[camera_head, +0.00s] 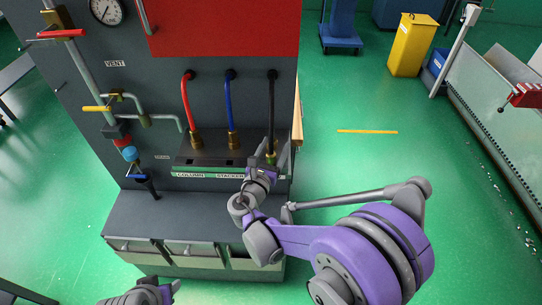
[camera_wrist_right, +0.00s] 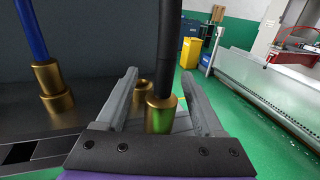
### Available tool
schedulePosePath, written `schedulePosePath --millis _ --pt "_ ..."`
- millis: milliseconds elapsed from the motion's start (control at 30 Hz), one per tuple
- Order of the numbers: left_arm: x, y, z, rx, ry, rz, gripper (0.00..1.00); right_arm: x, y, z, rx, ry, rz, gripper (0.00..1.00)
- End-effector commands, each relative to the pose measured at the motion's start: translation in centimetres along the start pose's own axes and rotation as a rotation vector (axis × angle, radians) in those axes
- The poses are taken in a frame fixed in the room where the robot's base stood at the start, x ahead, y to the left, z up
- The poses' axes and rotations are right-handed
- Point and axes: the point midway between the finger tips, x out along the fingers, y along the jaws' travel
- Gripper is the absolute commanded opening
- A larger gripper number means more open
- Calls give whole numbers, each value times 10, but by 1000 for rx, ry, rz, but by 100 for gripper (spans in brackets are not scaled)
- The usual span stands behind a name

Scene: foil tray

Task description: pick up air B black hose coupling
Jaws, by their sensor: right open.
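The black hose (camera_head: 271,100) hangs from the panel down to its brass coupling (camera_wrist_right: 160,114) at the right end of the stand labelled COLUMN and STACKER. The coupling appears upright between the fingers of my right gripper (camera_wrist_right: 159,76), which are open, with a visible gap on each side. In the head view, my right gripper (camera_head: 267,165) is at the lower end of the black hose and hides part of the coupling. My left gripper (camera_head: 152,292) is partly in view at the bottom edge; its finger opening does not show clearly.
A red hose (camera_head: 186,103) and a blue hose (camera_head: 231,103) with brass couplings stand left of the black one. A bare brass fitting (camera_wrist_right: 142,92) stands just beyond the coupling. Pipes with valves are on the panel's left. Green floor (camera_head: 350,160) to the right is mostly clear.

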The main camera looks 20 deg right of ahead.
Motion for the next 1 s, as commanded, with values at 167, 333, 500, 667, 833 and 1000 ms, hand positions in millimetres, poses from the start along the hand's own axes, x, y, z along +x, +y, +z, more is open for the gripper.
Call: schedulePosePath --millis 167,333,500,667,833,1000 --pt "0 0 1 0 0 0 50 0 0 -1 0 0 0 68" --pt "0 0 1 0 0 0 50 -1 0 0 0 0 0 37" --pt "0 0 1 0 0 0 50 -1 0 0 0 0 0 6" --pt "0 0 0 0 0 0 50 -1 0 0 0 0 0 0" --pt "0 0 0 0 0 0 50 -1 0 0 0 0 0 0" --pt "-1 0 -1 0 1 0 50 -1 0 11 1 0 0 0"
